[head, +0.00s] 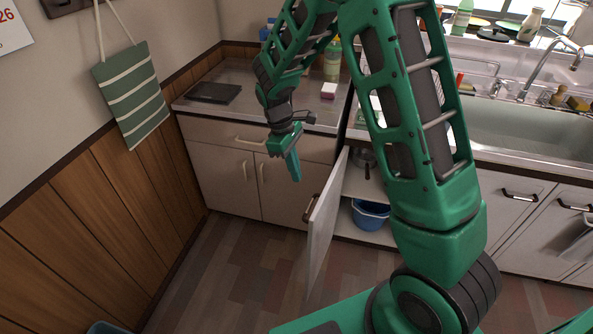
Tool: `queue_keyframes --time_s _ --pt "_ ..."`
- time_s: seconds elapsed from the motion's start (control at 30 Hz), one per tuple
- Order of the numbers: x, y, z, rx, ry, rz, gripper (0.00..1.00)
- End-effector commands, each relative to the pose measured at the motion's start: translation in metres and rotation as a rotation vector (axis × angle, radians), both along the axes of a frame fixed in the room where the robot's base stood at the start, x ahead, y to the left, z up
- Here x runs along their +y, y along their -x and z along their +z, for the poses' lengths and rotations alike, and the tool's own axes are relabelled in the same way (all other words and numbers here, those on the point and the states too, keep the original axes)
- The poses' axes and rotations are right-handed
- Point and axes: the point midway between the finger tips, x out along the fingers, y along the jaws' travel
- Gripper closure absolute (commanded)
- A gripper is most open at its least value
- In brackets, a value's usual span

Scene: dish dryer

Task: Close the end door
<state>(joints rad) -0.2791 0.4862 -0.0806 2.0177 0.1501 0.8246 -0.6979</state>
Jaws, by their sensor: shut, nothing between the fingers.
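The open cabinet door (325,228) is a pale panel under the counter, left of the sink. It swings out toward me and stands well away from its cabinet opening. A dark handle (311,207) sits on its left face near the outer edge. My gripper (295,175) is green, shut and empty, with its fingers pointing down. In the picture it is left of the door, above the handle, with a visible gap between them. My arm hides part of the open cabinet and the counter.
Inside the open cabinet are a blue basin (370,214) and a pot (364,158). Closed cabinet doors (224,183) stand to the left. The sink (535,130) is at the right. A wood-panelled wall (110,215) bounds the left; the floor (230,275) between is clear.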

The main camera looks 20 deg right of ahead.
Motion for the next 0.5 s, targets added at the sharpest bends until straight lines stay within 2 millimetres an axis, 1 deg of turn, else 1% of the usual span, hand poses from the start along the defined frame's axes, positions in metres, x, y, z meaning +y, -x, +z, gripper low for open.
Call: queue_keyframes --time_s 0.03,0.1,0.37,0.5 --pt "-0.002 0.003 -0.010 0.004 0.002 -0.001 1.00" --pt "-0.005 0.005 -0.023 0.004 0.002 -0.001 1.00" --pt "-0.013 0.013 -0.069 0.004 0.000 -0.002 1.00" --pt "-0.028 0.028 -0.066 0.001 0.000 -0.002 1.00"
